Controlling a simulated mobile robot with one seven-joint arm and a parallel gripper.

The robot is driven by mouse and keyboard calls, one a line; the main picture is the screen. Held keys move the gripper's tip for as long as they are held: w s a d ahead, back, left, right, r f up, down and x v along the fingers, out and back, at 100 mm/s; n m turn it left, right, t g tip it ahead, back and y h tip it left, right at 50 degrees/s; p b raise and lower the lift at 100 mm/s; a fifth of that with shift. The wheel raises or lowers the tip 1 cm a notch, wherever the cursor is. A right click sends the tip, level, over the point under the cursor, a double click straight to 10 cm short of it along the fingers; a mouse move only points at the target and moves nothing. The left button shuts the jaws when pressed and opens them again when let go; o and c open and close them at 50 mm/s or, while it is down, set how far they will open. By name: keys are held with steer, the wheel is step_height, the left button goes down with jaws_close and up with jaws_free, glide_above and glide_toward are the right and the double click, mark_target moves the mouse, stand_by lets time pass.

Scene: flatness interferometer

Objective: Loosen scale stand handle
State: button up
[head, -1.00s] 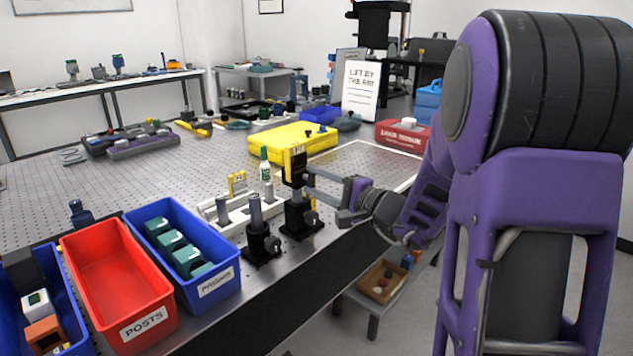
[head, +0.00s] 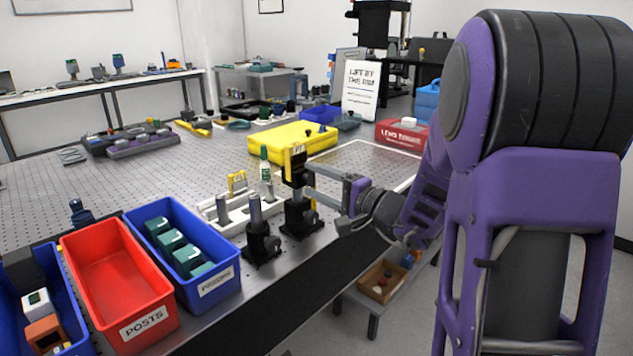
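The likely scale stand is a black post stand (head: 299,217) with a yellow-marked scale piece (head: 295,158) on top, standing upright near the front edge of the optical table. A small yellowish part shows at its right side, at mid-height. My gripper (head: 311,182) comes in from the right, with its two fingers pointing left at the stand's upper part. The fingers look spread apart, one above the other. Whether they touch the stand or the handle cannot be told. The handle itself is too small to make out clearly.
A second black post holder (head: 262,244) stands close at the left. A white rack (head: 236,213) is behind it. The blue prisms bin (head: 213,289) and red posts bin (head: 146,325) are at the front left. A yellow case (head: 290,143) lies behind the stand.

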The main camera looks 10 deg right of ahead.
steer(key=shift+o, duration=0.7)
steer(key=v, duration=1.7)
steer(key=shift+s, duration=0.2)
steer(key=shift+d, duration=0.1)
